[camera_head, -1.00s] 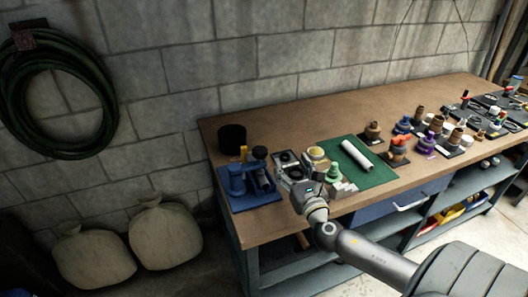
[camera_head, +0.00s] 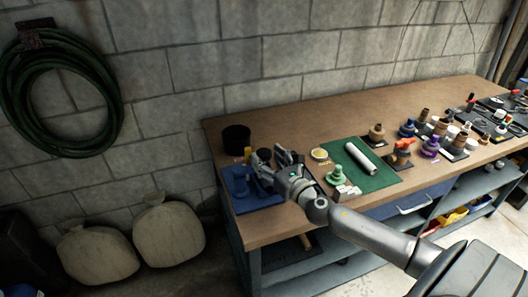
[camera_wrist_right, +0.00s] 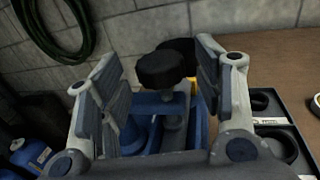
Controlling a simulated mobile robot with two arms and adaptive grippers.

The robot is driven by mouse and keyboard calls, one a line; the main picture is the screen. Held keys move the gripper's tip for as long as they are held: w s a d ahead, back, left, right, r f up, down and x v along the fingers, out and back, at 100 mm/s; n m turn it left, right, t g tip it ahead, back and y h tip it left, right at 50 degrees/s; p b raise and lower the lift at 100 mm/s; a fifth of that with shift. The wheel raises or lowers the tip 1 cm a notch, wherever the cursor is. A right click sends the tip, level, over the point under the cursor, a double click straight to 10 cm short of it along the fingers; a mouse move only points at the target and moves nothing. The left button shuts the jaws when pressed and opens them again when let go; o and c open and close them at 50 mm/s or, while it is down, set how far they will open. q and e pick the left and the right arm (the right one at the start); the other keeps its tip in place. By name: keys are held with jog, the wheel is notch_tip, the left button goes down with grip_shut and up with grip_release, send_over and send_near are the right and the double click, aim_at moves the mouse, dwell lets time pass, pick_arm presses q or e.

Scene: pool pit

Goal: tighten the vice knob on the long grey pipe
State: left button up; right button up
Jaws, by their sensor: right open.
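The blue vice (camera_head: 238,182) stands on a blue mat (camera_head: 250,202) at the left end of the bench. In the right wrist view, its black round knob (camera_wrist_right: 160,70) tops a grey stem. My open right gripper (camera_head: 271,163) is at the vice. In the right wrist view its two fingers stand on either side of the knob, with gaps visible; I see no grip on it. A grey cylindrical piece (camera_wrist_right: 174,136) shows in the vice below the knob, mostly hidden by the gripper. A light grey pipe (camera_head: 360,157) lies on the green mat (camera_head: 378,180). My left gripper is out of view.
A black round container (camera_head: 236,138) stands behind the vice. A green fitting (camera_head: 335,175) and small white blocks (camera_head: 347,191) sit right of my gripper. Several valves and fittings line the bench's right part. The back of the bench (camera_head: 300,127) is clear.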

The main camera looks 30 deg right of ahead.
jog(key=shift+w, duration=1.35)
